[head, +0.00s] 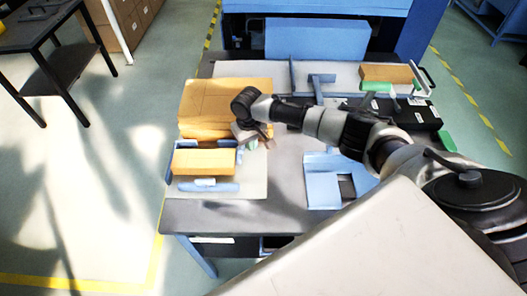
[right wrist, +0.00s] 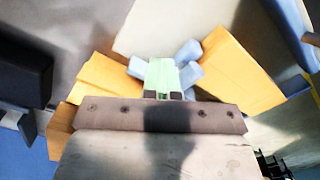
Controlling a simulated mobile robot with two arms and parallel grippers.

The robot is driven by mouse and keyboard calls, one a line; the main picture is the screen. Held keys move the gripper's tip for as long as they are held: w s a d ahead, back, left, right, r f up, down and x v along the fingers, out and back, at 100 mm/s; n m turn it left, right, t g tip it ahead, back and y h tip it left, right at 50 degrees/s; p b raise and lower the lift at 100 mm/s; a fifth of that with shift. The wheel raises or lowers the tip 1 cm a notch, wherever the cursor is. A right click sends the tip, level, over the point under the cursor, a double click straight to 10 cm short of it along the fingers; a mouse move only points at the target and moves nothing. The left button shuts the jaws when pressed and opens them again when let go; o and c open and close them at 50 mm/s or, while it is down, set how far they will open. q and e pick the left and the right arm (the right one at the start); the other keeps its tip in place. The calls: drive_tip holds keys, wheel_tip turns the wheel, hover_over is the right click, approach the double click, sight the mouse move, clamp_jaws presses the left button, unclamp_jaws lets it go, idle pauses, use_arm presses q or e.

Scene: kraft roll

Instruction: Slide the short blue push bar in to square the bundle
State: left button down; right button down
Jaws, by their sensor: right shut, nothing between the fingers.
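The small tan kraft bundle (head: 203,161) lies on the pale board at the table's left front. My right gripper (head: 262,140) is shut and empty, low at the bundle's right end. In the right wrist view, blue pieces (right wrist: 188,52) with a green block (right wrist: 162,74) show just beyond my shut fingertips (right wrist: 163,96); they look like the short push bar and its handle. Whether the fingertips touch the green block, I cannot tell. Tan stacks (right wrist: 232,72) show on both sides. My left gripper is out of view.
A larger tan stack (head: 225,98) lies behind the bundle. A blue T-shaped piece (head: 322,82), another tan block (head: 386,73) and a black case (head: 410,116) are at the back and right. A blue tray (head: 322,190) lies at front right. The middle front is clear.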

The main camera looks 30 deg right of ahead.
drive_tip(key=shift+s+d+r+p, duration=0.15)
drive_tip(key=shift+s+d+p, duration=0.35)
drive_tip(key=shift+d+p, duration=0.35)
drive_tip(key=shift+s+d+p, duration=0.6)
drive_tip(key=shift+d+p, duration=0.1)
drive_tip(key=shift+d, duration=0.25)
drive_tip(key=shift+s+d+p, duration=0.6)
drive_tip(key=shift+d+p, duration=0.05)
drive_tip(key=shift+d, duration=0.3)
wheel_tip(320, 180, up, 7)
drive_tip(key=p, duration=0.7)
drive_tip(key=shift+f, duration=0.2)
